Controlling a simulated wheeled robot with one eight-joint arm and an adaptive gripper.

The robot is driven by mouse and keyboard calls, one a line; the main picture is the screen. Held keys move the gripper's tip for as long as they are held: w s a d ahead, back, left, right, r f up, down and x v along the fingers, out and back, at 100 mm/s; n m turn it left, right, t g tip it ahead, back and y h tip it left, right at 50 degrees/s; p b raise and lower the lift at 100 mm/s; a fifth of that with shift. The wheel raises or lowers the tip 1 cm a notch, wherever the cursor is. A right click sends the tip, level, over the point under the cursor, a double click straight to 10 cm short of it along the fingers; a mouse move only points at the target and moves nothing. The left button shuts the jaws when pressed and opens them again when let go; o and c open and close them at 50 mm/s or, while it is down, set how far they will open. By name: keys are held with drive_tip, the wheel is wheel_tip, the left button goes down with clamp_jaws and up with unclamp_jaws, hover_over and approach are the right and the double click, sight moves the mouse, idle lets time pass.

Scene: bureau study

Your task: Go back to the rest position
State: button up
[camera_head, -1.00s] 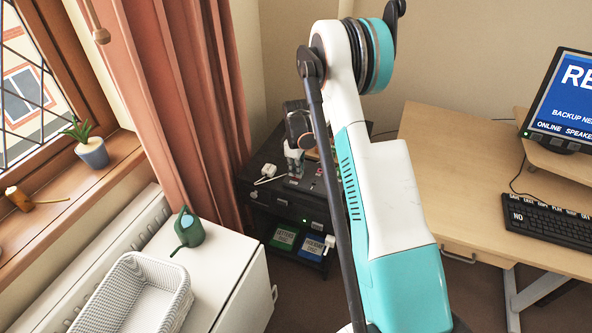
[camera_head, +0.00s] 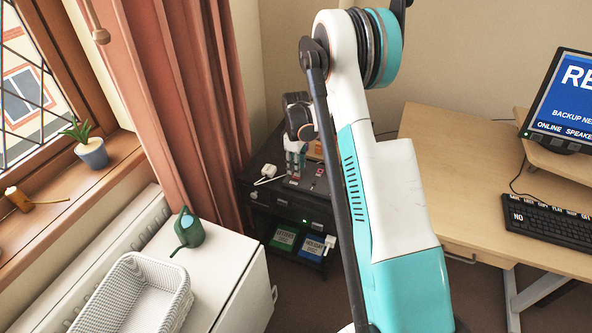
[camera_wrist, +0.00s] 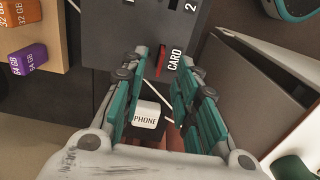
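My gripper (camera_wrist: 164,52) is open and empty in the wrist view, with its teal-padded fingers apart. A dark device with a CARD label (camera_wrist: 175,60) and a red strip in its slot (camera_wrist: 161,60) lies beyond the fingertips. A white block marked PHONE (camera_wrist: 146,115) shows between the fingers, lower and behind them. In the head view my gripper (camera_head: 295,168) points down over the black cabinet (camera_head: 262,190) at the back corner. Whether its tips touch anything there is unclear.
A white plug-like item with a cable (camera_head: 266,175) lies on the cabinet top, left of my gripper. Right is a wooden desk (camera_head: 440,150) with a keyboard (camera_head: 548,222) and screen (camera_head: 565,98). Left are a wicker basket (camera_head: 130,298) and green watering can (camera_head: 188,232).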

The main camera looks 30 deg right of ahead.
wheel_tip(320, 180, up, 9)
drive_tip(key=s+a+r+m+t, duration=0.2)
drive_tip(key=s+a+r, duration=0.45)
drive_tip(key=r, duration=0.35)
drive_tip(key=s+a+r+m+t, duration=0.1)
drive_tip(key=s+a+r+m, duration=0.1)
drive_tip(key=s+a+r, duration=0.6)
drive_tip(key=s+a+m+t, duration=0.1)
drive_tip(key=s+a+t, duration=0.1)
drive_tip(key=s, duration=0.6)
drive_tip(key=s+a+r+m+t, duration=0.1)
drive_tip(key=s+a+m+t, duration=0.1)
drive_tip(key=s, duration=0.6)
drive_tip(key=shift+s+a+r+m, duration=0.25)
drive_tip(key=shift+a+m, duration=0.05)
drive_tip(key=shift+a, duration=0.2)
